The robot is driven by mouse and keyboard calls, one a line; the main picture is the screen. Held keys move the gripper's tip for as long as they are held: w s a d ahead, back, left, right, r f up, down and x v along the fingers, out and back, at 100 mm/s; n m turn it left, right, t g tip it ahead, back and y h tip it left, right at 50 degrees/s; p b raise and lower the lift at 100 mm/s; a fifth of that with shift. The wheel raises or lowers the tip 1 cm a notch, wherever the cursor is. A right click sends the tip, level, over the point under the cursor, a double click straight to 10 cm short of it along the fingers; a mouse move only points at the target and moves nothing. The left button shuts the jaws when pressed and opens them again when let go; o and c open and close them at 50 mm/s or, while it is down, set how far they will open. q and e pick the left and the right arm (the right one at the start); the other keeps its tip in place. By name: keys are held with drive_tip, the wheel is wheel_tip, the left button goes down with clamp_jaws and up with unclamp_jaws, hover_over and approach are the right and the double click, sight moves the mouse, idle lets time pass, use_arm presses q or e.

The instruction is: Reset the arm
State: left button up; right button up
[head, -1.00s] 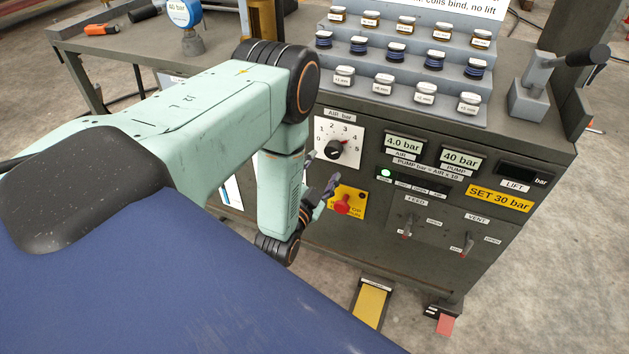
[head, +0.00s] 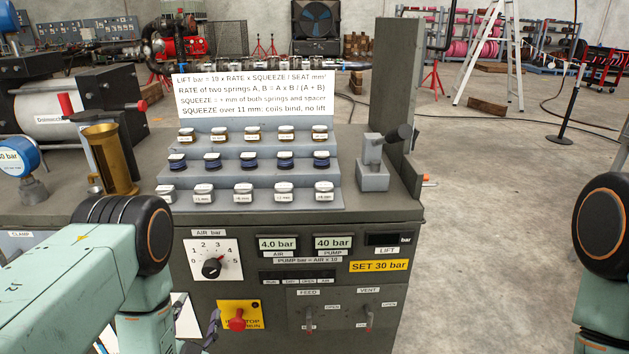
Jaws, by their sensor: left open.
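My left arm comes in from the lower left in the head view. My left gripper (head: 204,337) shows only in part at the bottom edge, just left of the red stop button (head: 237,320) on its yellow plate. Its jaws are open, and I see nothing between them. A small gap seems to lie between the fingers and the button, though contact is hard to judge. One dark joint of my right arm stands at the right edge; my right gripper is out of view.
The panel bears an air dial (head: 212,268), 4.0 bar (head: 277,243) and 40 bar (head: 333,242) displays, and feed and vent switches. Stepped racks of labelled jars (head: 244,194) and a lever block (head: 373,165) stand on top. A brass cylinder (head: 108,160) stands left.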

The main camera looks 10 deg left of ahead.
use_arm(q)
drive_tip(key=s+d+f+n+g+h, duration=0.2)
drive_tip(key=s+d+f+g, duration=0.1)
drive_tip(key=s+f+g, duration=0.3)
drive_tip(key=s+d+f+n+g+h, duration=0.1)
drive_tip(key=s+d+f+n+g, duration=0.2)
drive_tip(key=s+f+g, duration=0.35)
drive_tip(key=s+d+r+g, duration=0.1)
drive_tip(key=s+d+g, duration=0.1)
drive_tip(key=s, duration=0.6)
drive_tip(key=s+d+r+g+h, duration=0.1)
drive_tip(key=s+d+g, duration=0.1)
drive_tip(key=s, duration=0.6)
drive_tip(key=shift+d+r+g, duration=0.3)
drive_tip(key=shift+r+g, duration=0.05)
drive_tip(key=shift+g, duration=0.1)
